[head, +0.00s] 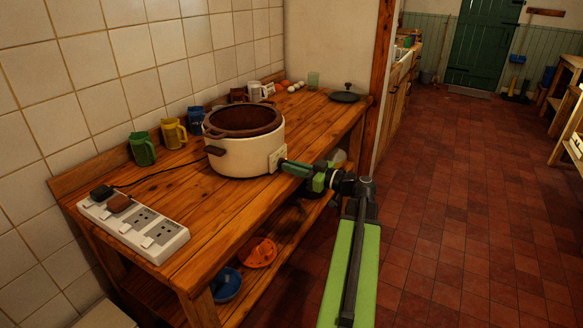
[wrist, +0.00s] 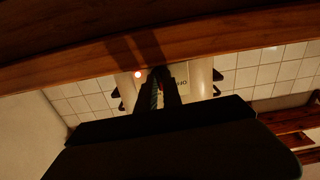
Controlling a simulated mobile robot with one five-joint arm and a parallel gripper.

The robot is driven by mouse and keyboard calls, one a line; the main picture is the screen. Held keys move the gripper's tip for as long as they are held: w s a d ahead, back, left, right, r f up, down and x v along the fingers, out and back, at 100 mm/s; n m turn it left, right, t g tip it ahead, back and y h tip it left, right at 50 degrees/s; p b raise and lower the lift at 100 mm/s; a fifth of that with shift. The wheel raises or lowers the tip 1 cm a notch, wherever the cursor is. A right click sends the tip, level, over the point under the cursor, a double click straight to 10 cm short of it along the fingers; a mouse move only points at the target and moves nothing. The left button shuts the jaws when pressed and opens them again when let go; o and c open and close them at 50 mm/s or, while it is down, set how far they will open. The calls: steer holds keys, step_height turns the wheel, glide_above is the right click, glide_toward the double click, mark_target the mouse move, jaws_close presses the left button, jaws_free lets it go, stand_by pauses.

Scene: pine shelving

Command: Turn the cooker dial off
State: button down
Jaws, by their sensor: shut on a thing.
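The cream cooker (head: 240,157) with a brown inner pot stands on the wooden counter. Its pale dial panel (head: 276,158) faces my arm. My gripper (head: 287,166) reaches in level from the right, with its tips at this panel. In the wrist view, which is upside down, my gripper (wrist: 164,84) is shut on the cooker dial at the cooker front (wrist: 201,76). The dial is hidden by the fingers, so its setting cannot be read. A small light (wrist: 138,74) glows beside the fingers, and dark lettering (wrist: 181,83) shows on the panel's other side.
A white power strip (head: 135,226) with dark plugs lies at the counter's near end. Green, yellow and blue mugs (head: 173,133) stand behind the cooker. A dark lid (head: 345,97) lies at the far end. Bowls (head: 257,252) sit on the lower shelf. The tiled floor (head: 460,200) is clear.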

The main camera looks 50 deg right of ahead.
steer(key=n, duration=0.5)
steer(key=shift+n, duration=0.4)
steer(key=n, duration=0.5)
steer(key=shift+n, duration=0.3)
steer(key=c, duration=1.8)
jaws_free()
steer(key=shift+d, duration=0.1)
steer(key=v, duration=1.7)
steer(key=shift+s, duration=0.2)
